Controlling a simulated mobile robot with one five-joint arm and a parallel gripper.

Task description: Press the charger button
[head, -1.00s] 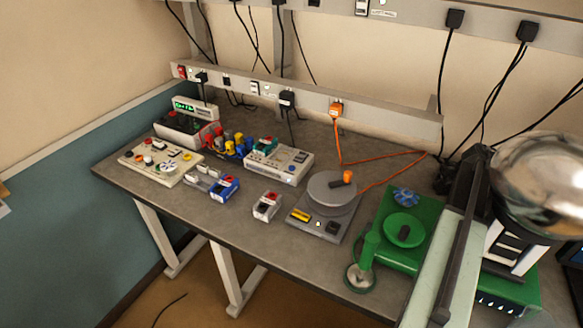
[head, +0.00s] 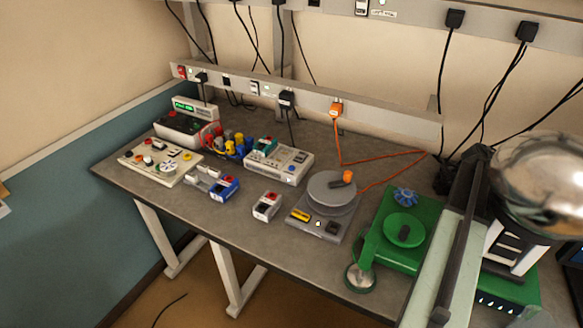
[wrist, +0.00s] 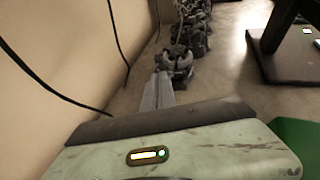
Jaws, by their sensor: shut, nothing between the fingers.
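A grey box with a teal block on top and small buttons (head: 280,162) stands towards the back of the bench and looks like a charger. A second device with a lit green display (head: 190,122) stands at the back left; I cannot tell for sure which is the charger. The buttons are small. In the wrist view, my gripper (wrist: 160,120) shows as a pale green housing with a dark front edge, shut and empty; its fingertips are hard to make out. It is apart from both devices, which do not show in the wrist view.
A button panel (head: 160,165), blue-and-grey box (head: 225,188), small grey box (head: 267,206), scale-like device (head: 325,222) and green stand (head: 400,245) occupy the bench (head: 210,213). Cables hang from the wall sockets. Black equipment (wrist: 178,62) stands beside the wall.

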